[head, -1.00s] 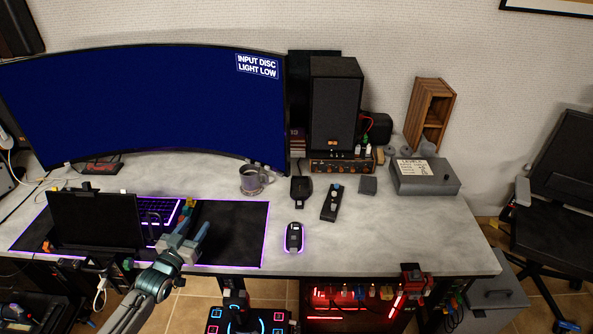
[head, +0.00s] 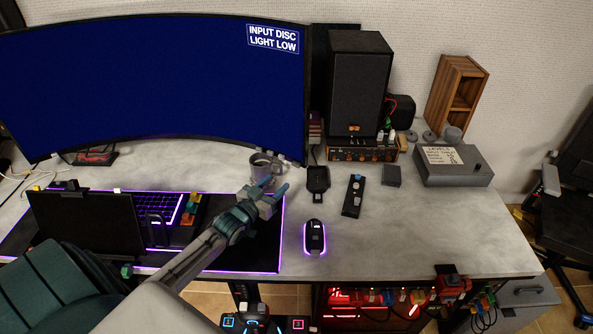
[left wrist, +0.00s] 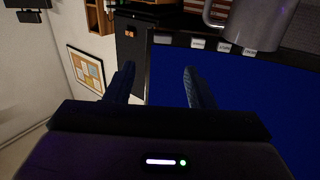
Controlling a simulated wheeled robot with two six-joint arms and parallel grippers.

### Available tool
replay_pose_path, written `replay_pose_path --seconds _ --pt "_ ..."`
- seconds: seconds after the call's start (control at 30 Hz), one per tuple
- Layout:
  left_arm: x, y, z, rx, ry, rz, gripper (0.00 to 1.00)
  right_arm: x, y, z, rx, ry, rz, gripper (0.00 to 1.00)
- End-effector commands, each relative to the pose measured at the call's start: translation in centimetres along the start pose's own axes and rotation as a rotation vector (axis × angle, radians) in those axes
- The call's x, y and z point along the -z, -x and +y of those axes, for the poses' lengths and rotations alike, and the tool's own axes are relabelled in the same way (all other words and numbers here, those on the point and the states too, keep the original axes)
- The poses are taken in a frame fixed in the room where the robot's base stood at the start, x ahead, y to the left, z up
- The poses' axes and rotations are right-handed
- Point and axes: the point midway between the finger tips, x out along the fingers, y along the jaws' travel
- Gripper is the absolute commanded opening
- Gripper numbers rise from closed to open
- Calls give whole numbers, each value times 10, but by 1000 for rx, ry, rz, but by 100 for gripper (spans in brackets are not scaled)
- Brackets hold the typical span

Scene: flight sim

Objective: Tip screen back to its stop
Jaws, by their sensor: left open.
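The large curved screen (head: 150,85) stands at the back left of the desk, lit blue with the words "INPUT DISC LIGHT LOW". Its blue face also fills the right of the left wrist view (left wrist: 240,95). A smaller dark panel (head: 88,222) stands upright at the front left, its back to me. My left gripper (head: 274,191) is open and empty above the dark mat, in front of the screen's lower right part and apart from it. Its two fingers show spread in the left wrist view (left wrist: 158,82). My right gripper is not in view.
A grey mug (head: 262,167) stands just behind the left fingertips. The glowing mouse (head: 315,237), a black remote-like device (head: 353,196) and the speaker (head: 358,82) are to the right.

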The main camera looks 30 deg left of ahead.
Motion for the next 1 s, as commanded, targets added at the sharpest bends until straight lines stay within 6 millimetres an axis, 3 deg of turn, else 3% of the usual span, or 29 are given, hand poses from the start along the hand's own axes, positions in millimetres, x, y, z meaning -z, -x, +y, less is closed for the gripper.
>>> replay_pose_path --seconds 0.03,0.2,0.43,0.57,0.8,1.0 --pt "-6 -6 0 0 -3 3 49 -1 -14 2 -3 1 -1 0" --pt "-7 -23 -1 3 -1 4 49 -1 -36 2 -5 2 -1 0" --pt "-6 -44 0 2 -1 4 49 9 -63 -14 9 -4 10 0" --pt "-6 -66 -1 4 1 4 49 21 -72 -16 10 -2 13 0" --pt "-2 -86 -1 4 0 1 49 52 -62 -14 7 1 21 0" --pt "-1 -93 -1 4 -1 1 49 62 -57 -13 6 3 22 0"
